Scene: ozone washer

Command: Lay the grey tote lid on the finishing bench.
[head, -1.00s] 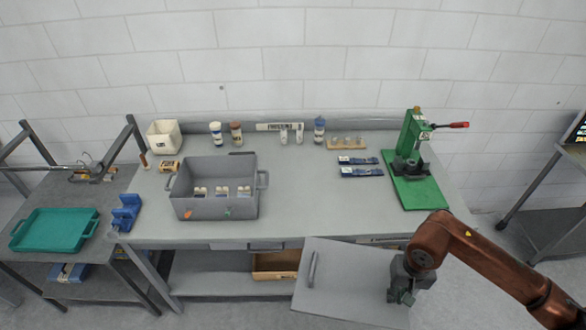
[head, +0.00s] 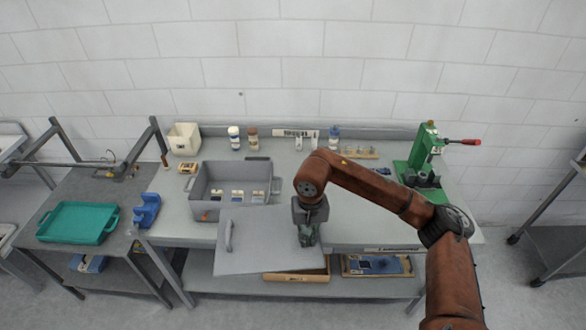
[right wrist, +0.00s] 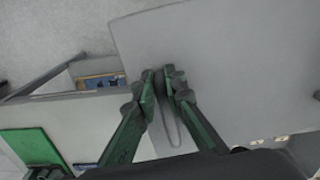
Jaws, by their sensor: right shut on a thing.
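The grey tote lid (head: 262,245) is a flat panel with a handle at its left end. It is over the front part of the finishing bench (head: 370,220), in front of the grey tote, and overhangs the front edge. Whether it touches the bench or tote is unclear. My right gripper (head: 308,238) is shut on the lid at its right side. The right wrist view shows its green fingers (right wrist: 165,82) close together around a handle on the lid (right wrist: 215,65). My left gripper is not in view.
The grey tote (head: 205,212) holds several small containers. A green press (head: 425,165) stands at the right of the bench, and bottles (head: 234,138) line the back. A side table with a teal tray (head: 75,222) is at left. The bench between my arm and the press looks mostly clear.

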